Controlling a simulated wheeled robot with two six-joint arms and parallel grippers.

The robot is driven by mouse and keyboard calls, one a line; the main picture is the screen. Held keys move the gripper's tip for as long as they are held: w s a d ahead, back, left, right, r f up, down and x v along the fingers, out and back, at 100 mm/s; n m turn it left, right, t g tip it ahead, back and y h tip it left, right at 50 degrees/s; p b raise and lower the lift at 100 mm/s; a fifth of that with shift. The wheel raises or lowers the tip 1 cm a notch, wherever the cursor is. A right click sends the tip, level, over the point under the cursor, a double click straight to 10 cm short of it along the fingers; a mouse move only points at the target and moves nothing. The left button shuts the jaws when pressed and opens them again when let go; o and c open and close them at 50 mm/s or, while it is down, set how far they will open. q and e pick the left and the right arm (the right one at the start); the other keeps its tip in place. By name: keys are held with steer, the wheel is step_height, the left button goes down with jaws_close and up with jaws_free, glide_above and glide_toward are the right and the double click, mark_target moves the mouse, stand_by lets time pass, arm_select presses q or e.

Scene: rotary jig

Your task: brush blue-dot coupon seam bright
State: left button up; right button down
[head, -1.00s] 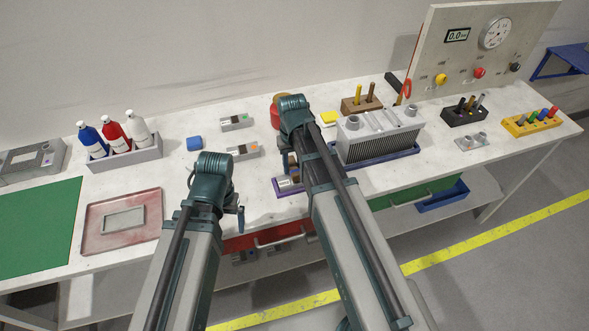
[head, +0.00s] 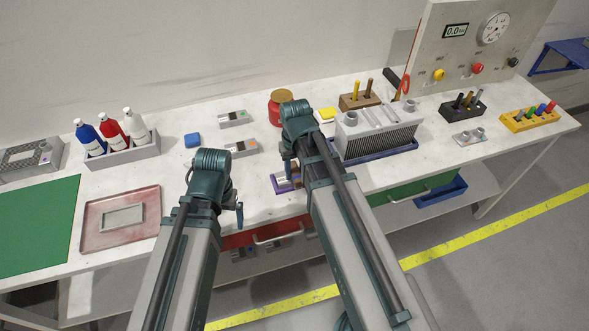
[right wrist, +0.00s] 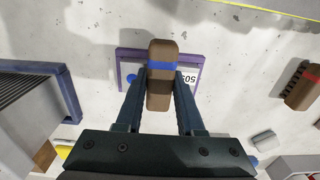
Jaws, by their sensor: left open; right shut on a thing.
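My right gripper (right wrist: 160,97) is shut on a brown brush (right wrist: 160,78) with a blue band, in the right wrist view. The brush stands over a purple-framed holder (right wrist: 194,60), which also shows in the head view (head: 280,187). A pale coupon (right wrist: 188,77) with dark printing and a blue dot (right wrist: 131,78) lies in the holder. The brush hides the coupon's middle, including any seam there. I cannot tell whether it touches the coupon. My left gripper (head: 239,213) is open and empty, left of the holder in the head view.
A finned block on a blue tray (head: 375,152) stands right of the holder. Coupons with a green dot (head: 233,119) and an orange dot (head: 243,149) lie behind. The red-brown tray (head: 120,220) is far left.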

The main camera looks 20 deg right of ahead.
steer(key=shift+r+p, duration=2.95)
steer(key=shift+r, duration=0.05)
step_height(320, 180, up, 3)
steer(key=p, duration=0.3)
steer(key=shift+r, duration=0.1)
